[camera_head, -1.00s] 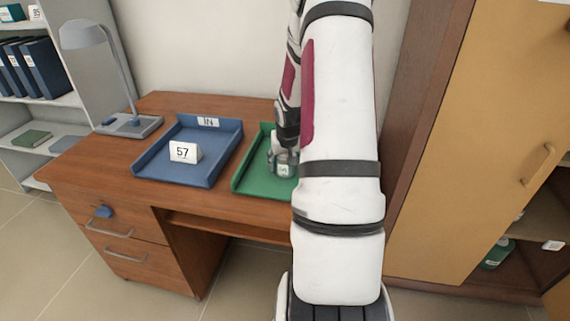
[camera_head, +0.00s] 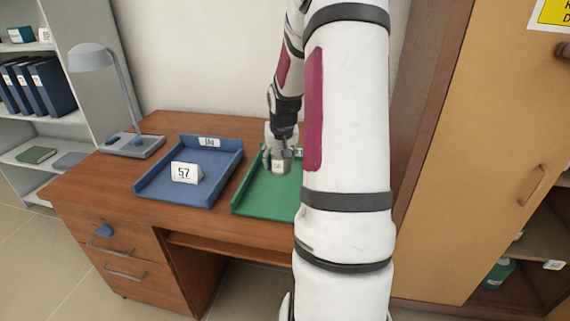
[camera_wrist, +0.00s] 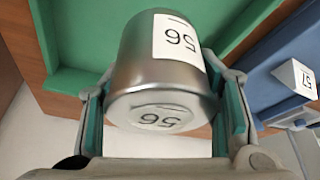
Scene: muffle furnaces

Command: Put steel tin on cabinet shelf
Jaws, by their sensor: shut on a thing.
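The steel tin (camera_wrist: 157,82) is a shiny cylinder with white labels reading 56 on its side and end. My gripper (camera_wrist: 165,118) is shut on it, with one finger on each side in the wrist view. In the head view the tin (camera_head: 281,167) hangs below my gripper (camera_head: 281,156), over the green tray (camera_head: 262,205) on the desk. The tin looks raised above the tray floor. The cabinet (camera_head: 495,130) stands at the right, with a yellow-brown door and a lower shelf (camera_head: 540,250) partly in view. My arm hides the right part of the tray.
A blue tray (camera_head: 160,188) with a card marked 57 (camera_head: 186,173) is left of the green tray. A grey desk lamp (camera_head: 100,60) stands on the desk (camera_head: 115,185). A green container (camera_head: 497,273) sits low in the cabinet. An open shelf unit (camera_head: 88,80) is at far left.

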